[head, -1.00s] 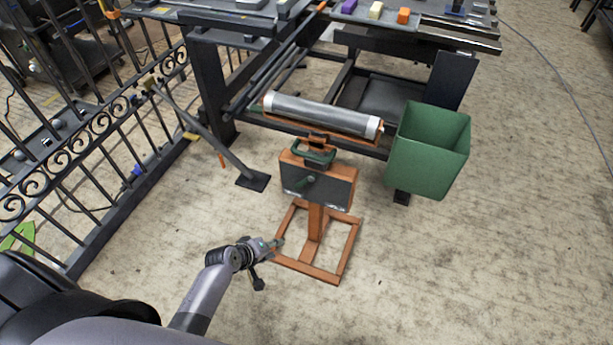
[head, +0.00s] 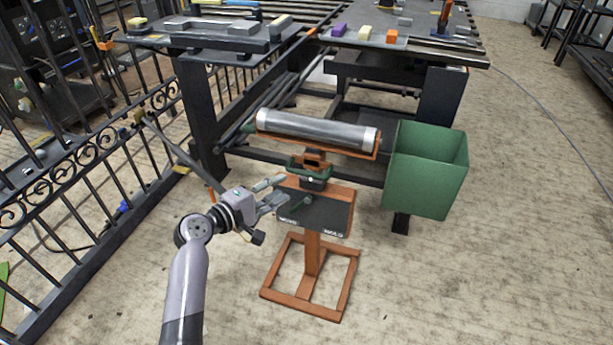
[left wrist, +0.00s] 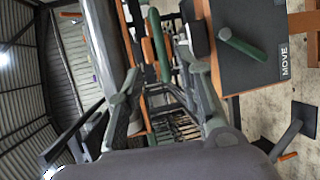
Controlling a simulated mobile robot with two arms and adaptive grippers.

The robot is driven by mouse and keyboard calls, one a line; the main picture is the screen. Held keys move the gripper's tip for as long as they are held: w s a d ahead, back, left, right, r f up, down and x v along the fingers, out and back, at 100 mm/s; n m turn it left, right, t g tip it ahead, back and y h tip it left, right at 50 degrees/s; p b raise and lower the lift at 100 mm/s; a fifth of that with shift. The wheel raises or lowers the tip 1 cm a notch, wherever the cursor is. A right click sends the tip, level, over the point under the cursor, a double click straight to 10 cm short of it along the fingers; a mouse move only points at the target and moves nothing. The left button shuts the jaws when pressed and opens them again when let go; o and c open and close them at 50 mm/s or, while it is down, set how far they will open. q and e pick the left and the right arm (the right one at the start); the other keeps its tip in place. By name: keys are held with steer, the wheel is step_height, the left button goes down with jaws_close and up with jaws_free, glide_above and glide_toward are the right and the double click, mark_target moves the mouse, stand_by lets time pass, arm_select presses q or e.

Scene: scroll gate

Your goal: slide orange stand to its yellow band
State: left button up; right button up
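The orange stand (head: 313,250) stands upright on a rectangular floor frame, with a silver roller (head: 315,131) on top. A green handle (head: 309,170) sits below the roller, above a dark panel (head: 315,212) with a green lever. My left gripper (head: 280,190) is open and empty at the left of the handle and panel, its fingers pointing toward them. In the left wrist view the green handle (left wrist: 158,45) shows ahead between the spread fingers, and the panel (left wrist: 250,45) reads "MOVE". I cannot make out a yellow band on the stand. My right gripper is out of view.
A dark workbench (head: 440,110) with coloured blocks stands behind the stand. A green bin (head: 425,175) is close on its right. A black iron fence (head: 80,185) with small yellow patches runs along the left. The floor in front and right is clear.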

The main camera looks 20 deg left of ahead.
mark_target(305, 175)
arm_select(q)
steer(key=b+x, duration=0.1)
steer(key=x, duration=0.8)
steer(key=shift+f+b, duration=0.1)
steer(key=shift+b, duration=0.25)
steer(key=shift+w+d+f, duration=0.1)
steer(key=shift+w+d, duration=0.1)
steer(key=shift+w, duration=0.2)
steer(key=shift+w+d, duration=0.25)
steer(key=shift+w, duration=0.35)
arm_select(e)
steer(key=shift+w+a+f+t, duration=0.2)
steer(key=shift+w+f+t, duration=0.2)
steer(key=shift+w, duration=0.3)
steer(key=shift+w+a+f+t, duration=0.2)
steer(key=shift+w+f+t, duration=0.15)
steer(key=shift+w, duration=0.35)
arm_select(q)
steer(key=shift+c, duration=0.4)
jaws_close()
